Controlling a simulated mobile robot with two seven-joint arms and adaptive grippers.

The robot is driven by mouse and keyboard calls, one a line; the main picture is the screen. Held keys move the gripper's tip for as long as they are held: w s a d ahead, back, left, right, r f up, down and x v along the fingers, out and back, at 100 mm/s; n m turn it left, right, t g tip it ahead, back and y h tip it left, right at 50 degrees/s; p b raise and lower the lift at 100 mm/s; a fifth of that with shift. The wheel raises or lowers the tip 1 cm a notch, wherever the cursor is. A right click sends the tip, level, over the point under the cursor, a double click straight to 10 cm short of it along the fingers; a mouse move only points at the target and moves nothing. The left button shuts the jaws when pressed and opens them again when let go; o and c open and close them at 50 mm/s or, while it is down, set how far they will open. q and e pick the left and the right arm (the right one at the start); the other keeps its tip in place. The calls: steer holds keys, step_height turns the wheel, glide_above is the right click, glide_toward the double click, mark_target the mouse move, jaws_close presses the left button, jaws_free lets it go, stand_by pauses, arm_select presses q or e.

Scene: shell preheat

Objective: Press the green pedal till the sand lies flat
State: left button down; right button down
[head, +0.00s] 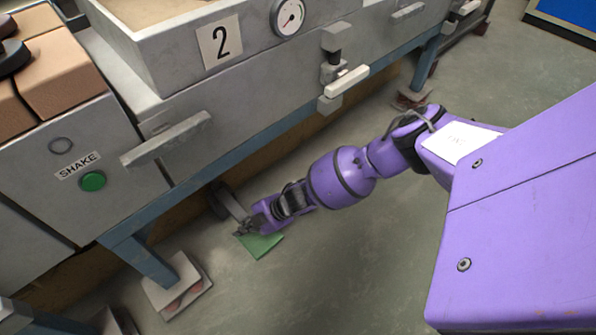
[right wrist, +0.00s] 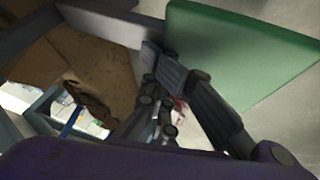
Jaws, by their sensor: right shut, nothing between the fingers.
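The green pedal (head: 264,244) is a flat plate low by the floor, in front of the bench frame. My right gripper (head: 240,233) is shut and empty, with its tips over the pedal's left end in the head view. In the right wrist view the closed fingers (right wrist: 152,58) lie beside the pedal's edge (right wrist: 240,55). I cannot tell whether they touch it. Pale sand (head: 150,8) shows at the top of the grey box marked 2, cut off by the picture's edge; its surface looks smooth where seen. My left gripper is out of view.
A grey panel with a green button (head: 93,181) labelled SHAKE stands at the left, below brown blocks (head: 62,72). A gauge (head: 288,17) and handles (head: 165,138) stick out from the bench. A blue-grey leg (head: 140,258) stands left of the pedal.

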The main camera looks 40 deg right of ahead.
steer(key=shift+w+r, duration=0.1)
steer(key=shift+r, duration=0.05)
steer(key=r+p, duration=0.4)
steer(key=shift+w+r+p, duration=0.2)
steer(key=shift+r+p, duration=0.15)
steer(key=shift+p, duration=0.05)
steer(key=shift+r+p, duration=0.5)
steer(key=shift+r, duration=0.15)
step_height(320, 180, up, 5)
steer(key=p, duration=0.3)
steer(key=shift+w+p, duration=0.15)
steer(key=shift+p, duration=0.15)
stand_by(0.6)
steer(key=shift+f, duration=0.1)
